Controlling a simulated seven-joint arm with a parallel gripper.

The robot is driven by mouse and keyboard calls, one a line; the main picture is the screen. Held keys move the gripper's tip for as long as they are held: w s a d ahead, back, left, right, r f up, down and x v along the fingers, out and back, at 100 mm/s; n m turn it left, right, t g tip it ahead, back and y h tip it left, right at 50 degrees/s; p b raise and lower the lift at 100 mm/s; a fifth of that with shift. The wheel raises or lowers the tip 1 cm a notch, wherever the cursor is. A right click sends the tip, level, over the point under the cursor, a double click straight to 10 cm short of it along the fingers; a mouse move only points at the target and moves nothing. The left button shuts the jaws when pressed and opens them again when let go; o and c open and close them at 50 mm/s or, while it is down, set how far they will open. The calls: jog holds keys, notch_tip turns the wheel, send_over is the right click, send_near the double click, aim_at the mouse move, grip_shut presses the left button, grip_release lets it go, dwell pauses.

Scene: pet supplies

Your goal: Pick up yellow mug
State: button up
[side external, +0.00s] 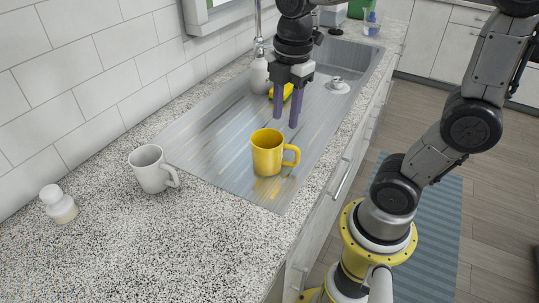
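The yellow mug (267,154) stands upright on the ribbed metal drainboard (205,140), near its front end, with its handle to the right. My gripper (285,122) points down behind and slightly above the mug in the picture. Its two purple fingers are apart, with nothing seen between their tips. The mug is clear of the fingers as far as this view shows.
A white mug (151,169) and a small white bottle (59,204) stand on the speckled counter (130,245) to the left. A soap dispenser (259,73) and a yellow item (286,92) are behind my gripper. The front counter is clear.

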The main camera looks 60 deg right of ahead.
jog(key=f, duration=0.2)
send_over(277, 172)
jog(key=s, duration=0.1)
jog(key=f, duration=0.7)
jog(key=shift+d+f, duration=0.15)
jog(key=shift+d, duration=0.15)
jog(key=shift+w+a+f, duration=0.1)
jog(key=shift+w+f, duration=0.05)
jog(key=shift+f, duration=0.75)
jog(key=shift+w+f, duration=0.2)
jog(key=shift+f, duration=0.75)
jog(key=shift+w+a+f, duration=0.1)
jog(key=shift+w+f, duration=0.05)
jog(key=shift+f, duration=0.75)
grip_shut()
jog(key=shift+r, duration=0.1)
